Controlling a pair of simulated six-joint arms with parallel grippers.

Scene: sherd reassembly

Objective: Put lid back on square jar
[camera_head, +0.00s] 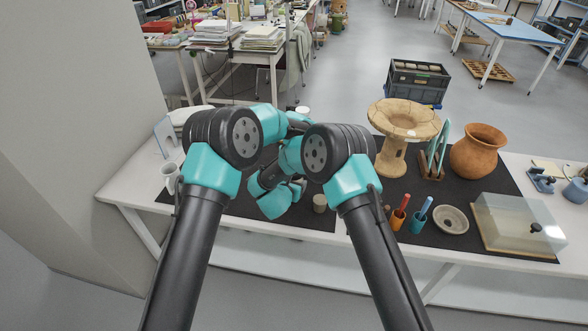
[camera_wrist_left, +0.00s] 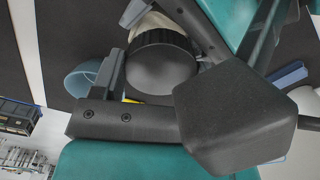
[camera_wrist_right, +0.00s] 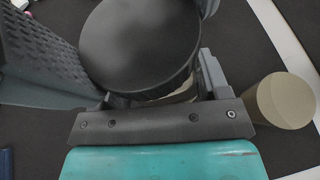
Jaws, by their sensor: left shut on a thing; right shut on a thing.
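The lid is round and black with a ribbed rim. It shows face-on in the right wrist view (camera_wrist_right: 140,42) and in the left wrist view (camera_wrist_left: 163,66). A pale, shiny strip of the jar (camera_wrist_right: 184,93) shows under the lid's edge; the rest of the jar is hidden, so its square shape cannot be seen. My right gripper (camera_head: 283,192) is shut at the lid, low over the black mat. My left gripper (camera_wrist_left: 160,85) is shut close against the same pair, apparently on the jar below; the arms hide it in the head view. Whether the lid is seated cannot be told.
A small beige cylinder (camera_head: 320,203) stands just right of my grippers. A mug (camera_head: 170,178) stands at the left. A stone pedestal bowl (camera_head: 404,125), clay pot (camera_head: 478,150), small dish (camera_head: 450,218) and clear box (camera_head: 520,225) fill the right side.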

